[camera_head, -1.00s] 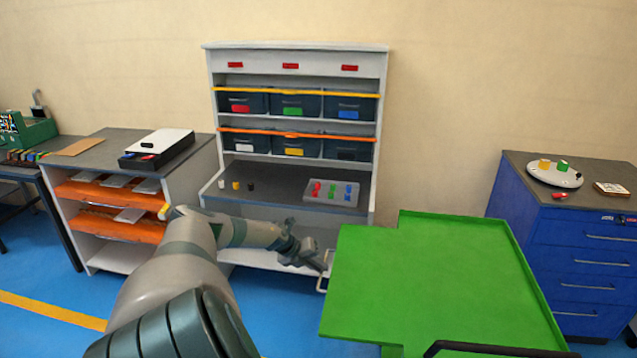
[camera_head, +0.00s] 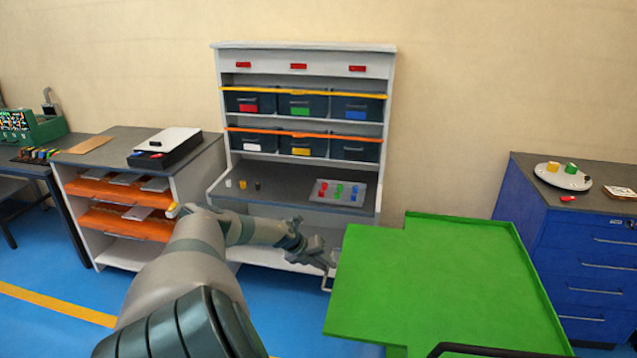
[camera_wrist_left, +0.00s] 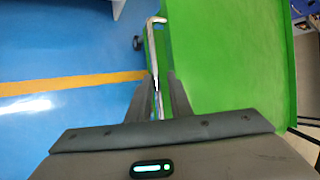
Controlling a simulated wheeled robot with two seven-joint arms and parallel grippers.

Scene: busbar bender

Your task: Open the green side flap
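The green side flap (camera_head: 375,285) is the left part of a bright green sheet-like surface in the head view. It stands out roughly level. A thin metal handle (camera_head: 326,285) shows at its left edge. My left gripper (camera_head: 328,262) is at that handle. In the left wrist view the pale handle bar (camera_wrist_left: 153,50) runs between the two dark fingers of my left gripper (camera_wrist_left: 161,85), beside the green panel (camera_wrist_left: 204,55). The fingers lie close to the bar; whether they are clamped on it is unclear. My right gripper is not in view.
A grey shelf unit (camera_head: 303,58) with bins stands behind my left arm. A low cabinet with orange shelves (camera_head: 118,222) is left of it. A blue drawer cabinet (camera_head: 590,262) stands right of the green surface. Blue floor (camera_head: 65,325) is free at left.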

